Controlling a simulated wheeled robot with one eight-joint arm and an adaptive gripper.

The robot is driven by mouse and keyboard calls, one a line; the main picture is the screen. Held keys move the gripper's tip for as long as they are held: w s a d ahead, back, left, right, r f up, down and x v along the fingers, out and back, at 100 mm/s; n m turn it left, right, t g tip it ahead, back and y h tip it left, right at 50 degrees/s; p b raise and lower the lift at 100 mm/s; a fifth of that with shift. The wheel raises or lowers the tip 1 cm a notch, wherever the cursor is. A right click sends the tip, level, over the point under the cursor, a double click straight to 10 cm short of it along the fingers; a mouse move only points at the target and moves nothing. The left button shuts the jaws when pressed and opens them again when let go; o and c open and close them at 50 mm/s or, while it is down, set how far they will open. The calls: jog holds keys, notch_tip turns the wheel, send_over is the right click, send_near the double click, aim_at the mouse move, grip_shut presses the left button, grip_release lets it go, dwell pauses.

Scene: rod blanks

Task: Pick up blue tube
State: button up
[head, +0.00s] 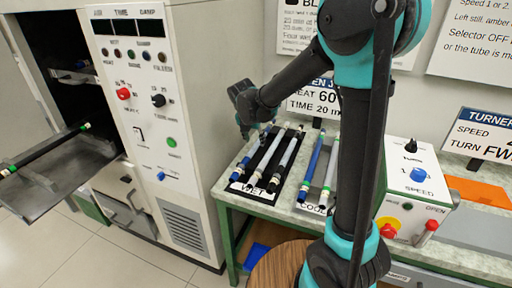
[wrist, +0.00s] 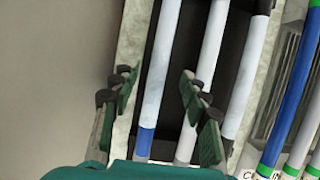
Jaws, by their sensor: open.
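A blue tube with green bands (head: 312,165) lies in the right-hand rack; it also shows at the right of the wrist view (wrist: 294,95). A pale, glossy tube with a blue end (wrist: 161,70) lies leftmost in the left rack, and it also shows in the head view (head: 245,155). My gripper (wrist: 158,88) is open and empty, its fingers on either side of this leftmost tube in the picture. In the head view my gripper (head: 245,130) is over the rear of the left rack. How far it is above the tube I cannot tell.
Two more tubes lie close beside in the left rack (head: 240,187), and a white green-banded tube (head: 330,172) lies in the right one. A speed control box (head: 415,190) stands to the right. A cabinet (head: 165,130) stands to the left.

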aim_at(256, 144)
jog(key=shift+x, duration=1.65)
jog(key=shift+a, duration=0.1)
grip_shut()
